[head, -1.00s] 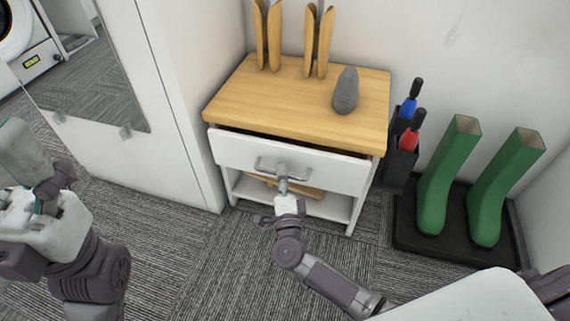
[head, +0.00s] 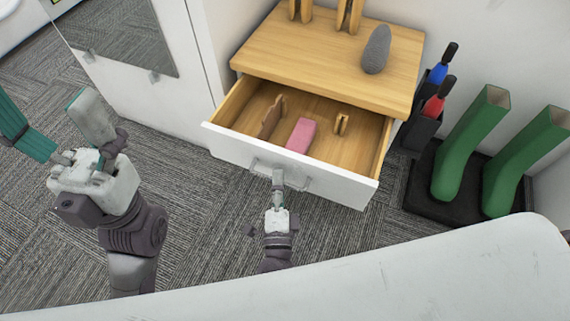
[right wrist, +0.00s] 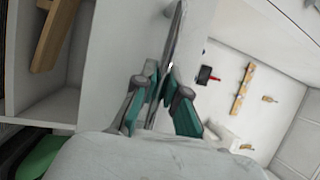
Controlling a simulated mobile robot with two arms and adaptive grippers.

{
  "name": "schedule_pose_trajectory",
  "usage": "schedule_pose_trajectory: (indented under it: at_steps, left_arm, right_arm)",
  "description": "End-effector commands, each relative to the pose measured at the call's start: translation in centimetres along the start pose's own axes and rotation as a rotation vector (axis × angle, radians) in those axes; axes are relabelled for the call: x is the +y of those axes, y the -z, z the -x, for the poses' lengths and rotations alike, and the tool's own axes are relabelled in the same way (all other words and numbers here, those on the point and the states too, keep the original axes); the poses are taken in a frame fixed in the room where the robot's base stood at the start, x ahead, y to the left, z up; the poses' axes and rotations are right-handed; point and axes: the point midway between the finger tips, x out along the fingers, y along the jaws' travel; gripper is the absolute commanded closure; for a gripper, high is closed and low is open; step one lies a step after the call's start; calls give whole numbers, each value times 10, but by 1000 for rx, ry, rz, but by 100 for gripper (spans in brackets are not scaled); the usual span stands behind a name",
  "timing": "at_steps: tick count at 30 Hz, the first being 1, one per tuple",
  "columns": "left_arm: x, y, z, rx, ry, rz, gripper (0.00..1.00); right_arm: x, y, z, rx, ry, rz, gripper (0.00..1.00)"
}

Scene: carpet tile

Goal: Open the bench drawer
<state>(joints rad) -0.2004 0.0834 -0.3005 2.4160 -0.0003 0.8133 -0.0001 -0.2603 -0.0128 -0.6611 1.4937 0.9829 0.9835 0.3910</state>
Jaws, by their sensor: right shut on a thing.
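The bench drawer (head: 330,185) has a white front and a wooden inside, and it stands well out from under the wooden bench top (head: 325,60). Its metal bar handle (head: 262,166) is on the front; in the right wrist view the bar (right wrist: 175,35) runs between the fingers. My right gripper (head: 278,180) is shut on the handle, and its teal-padded fingers (right wrist: 160,95) are close around the bar. My left gripper (head: 60,128) is at the left, away from the drawer, with its fingers spread and nothing between them.
Inside the drawer lie a pink block (head: 301,135), a brown piece (head: 271,117) and a small wooden piece (head: 342,124). A grey rounded object (head: 376,50) stands on the bench top. Green boots (head: 465,145) stand on a black tray at right. A white cabinet (head: 160,100) is left.

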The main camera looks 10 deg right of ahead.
Motion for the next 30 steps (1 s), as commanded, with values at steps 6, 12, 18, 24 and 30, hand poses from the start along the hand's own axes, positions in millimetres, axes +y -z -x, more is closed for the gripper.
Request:
schedule_pose_trajectory:
  at_steps: [6,12,18,24,30]
  left_arm:
    - [0,0,1,-3,2,1,15]
    - [0,0,1,-3,1,1,15]
    - [0,0,2,-6,-2,2,15]
    - [0,0,2,-8,-3,2,15]
    - [0,-1,2,-10,-3,1,15]
  right_arm:
    - [-2,-6,15,-1,-3,1,100]
    - [-3,-8,19,-1,-2,2,100]
    - [-3,-8,19,-1,-2,1,100]
    - [-2,-8,19,-1,-2,1,76]
    - [-3,-8,19,-1,-1,1,63]
